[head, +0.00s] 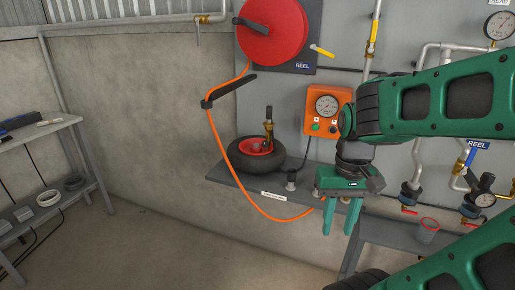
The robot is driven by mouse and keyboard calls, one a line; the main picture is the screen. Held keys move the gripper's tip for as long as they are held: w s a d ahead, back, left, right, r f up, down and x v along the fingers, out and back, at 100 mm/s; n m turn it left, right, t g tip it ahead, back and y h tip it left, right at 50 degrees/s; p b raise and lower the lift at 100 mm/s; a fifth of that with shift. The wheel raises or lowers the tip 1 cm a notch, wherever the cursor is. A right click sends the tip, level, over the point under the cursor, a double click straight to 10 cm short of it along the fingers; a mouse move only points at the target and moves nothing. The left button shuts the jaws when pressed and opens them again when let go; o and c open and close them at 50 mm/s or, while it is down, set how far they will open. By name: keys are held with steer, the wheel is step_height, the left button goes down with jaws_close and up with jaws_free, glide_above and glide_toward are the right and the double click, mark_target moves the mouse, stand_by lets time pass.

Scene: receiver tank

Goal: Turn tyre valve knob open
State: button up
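A small black tyre (243,160) with a red hub lies on the grey shelf at the wall. An upright brass valve (268,129) with a dark top stands at the tyre's hub; it is too small to tell which part is the knob or how it is turned. My gripper (340,231) is green and points down, to the right of the tyre and in front of the shelf. Its two fingers are apart with nothing between them. The gripper is clear of the tyre and valve.
An orange gauge box (326,127) hangs on the wall panel between the valve and my arm. A red reel (276,32) hangs above, its orange hose (221,150) looping down left of the tyre. A small dark cup (291,183) stands on the shelf (237,183). Pipes fill the right.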

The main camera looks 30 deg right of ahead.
steer(key=shift+o, duration=1.2)
steer(key=shift+s+d+r, duration=0.1)
steer(key=shift+s+r, duration=0.05)
steer(key=shift+s, duration=0.2)
steer(key=w+d+f+m+h, duration=0.45)
steer(key=w+d, duration=0.25)
steer(key=w, duration=0.3)
steer(key=m+t+h, duration=0.2)
steer(key=t+h, duration=0.8)
steer(key=t, duration=0.1)
glide_toward(264, 145)
steer(key=x, duration=0.8)
